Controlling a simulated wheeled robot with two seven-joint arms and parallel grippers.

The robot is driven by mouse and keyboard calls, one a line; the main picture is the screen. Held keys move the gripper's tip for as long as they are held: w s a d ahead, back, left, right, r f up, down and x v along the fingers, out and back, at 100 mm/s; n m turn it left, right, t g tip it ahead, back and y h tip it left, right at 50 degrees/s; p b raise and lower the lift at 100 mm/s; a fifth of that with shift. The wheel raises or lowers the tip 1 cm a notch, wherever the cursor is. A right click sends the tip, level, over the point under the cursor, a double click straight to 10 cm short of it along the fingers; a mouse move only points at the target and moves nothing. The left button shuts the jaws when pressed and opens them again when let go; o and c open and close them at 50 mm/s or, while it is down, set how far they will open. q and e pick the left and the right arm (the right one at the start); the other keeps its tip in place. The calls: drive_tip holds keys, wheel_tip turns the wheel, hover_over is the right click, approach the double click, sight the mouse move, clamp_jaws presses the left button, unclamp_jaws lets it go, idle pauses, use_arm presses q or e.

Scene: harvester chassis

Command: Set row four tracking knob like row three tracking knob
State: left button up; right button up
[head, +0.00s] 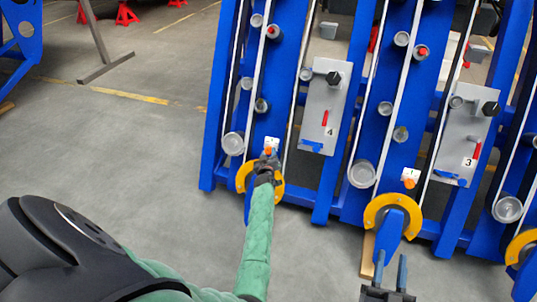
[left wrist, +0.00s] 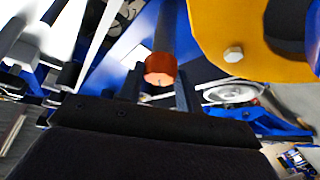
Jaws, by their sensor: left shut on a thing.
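The row four tracking knob (head: 268,151) is small and orange, on a white scale plate above a yellow ring. My left gripper (head: 268,161) is at this knob and shut on it. In the left wrist view the orange knob (left wrist: 159,69) sits between the fingers, its round end facing the camera. The row three tracking knob (head: 409,184) is also orange, below its white plate (head: 410,173), with no gripper near it. The pointer settings of both are too small to read. My right gripper (head: 390,272) is open and empty below the row three yellow ring.
Grey panels marked 4 (head: 325,108) and 3 (head: 466,135) carry black knobs and red levers. Yellow rings (head: 393,213) and blue beams stand close around the knobs. The floor (head: 140,150) at the left is mostly clear.

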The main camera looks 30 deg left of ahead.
sight(269, 152)
use_arm(q)
drive_tip(key=o, duration=1)
drive_tip(key=shift+p+v, duration=0.55)
drive_tip(key=shift+v, duration=0.25)
drive_tip(key=shift+p+v, duration=0.5)
drive_tip(key=shift+v, duration=0.35)
use_arm(e)
wheel_tip(269, 152, down, 21)
drive_tip(key=s+g+h, duration=0.1)
drive_tip(key=s+g, duration=0.1)
drive_tip(key=g, duration=0.6)
use_arm(q)
drive_tip(key=p+v, duration=0.2)
drive_tip(key=v, duration=0.2)
drive_tip(key=shift+s+d, duration=0.1)
drive_tip(key=shift+s, duration=0.15)
use_arm(e)
drive_tip(key=s+f+g+h, duration=0.1)
drive_tip(key=s+f+g, duration=0.2)
drive_tip(key=s+f, duration=0.3)
drive_tip(key=s+f+g, duration=0.4)
drive_tip(key=s+f, duration=0.3)
drive_tip(key=f, duration=0.5)
drive_tip(key=shift+d+f+h, duration=0.3)
drive_tip(key=shift+d+h, duration=0.1)
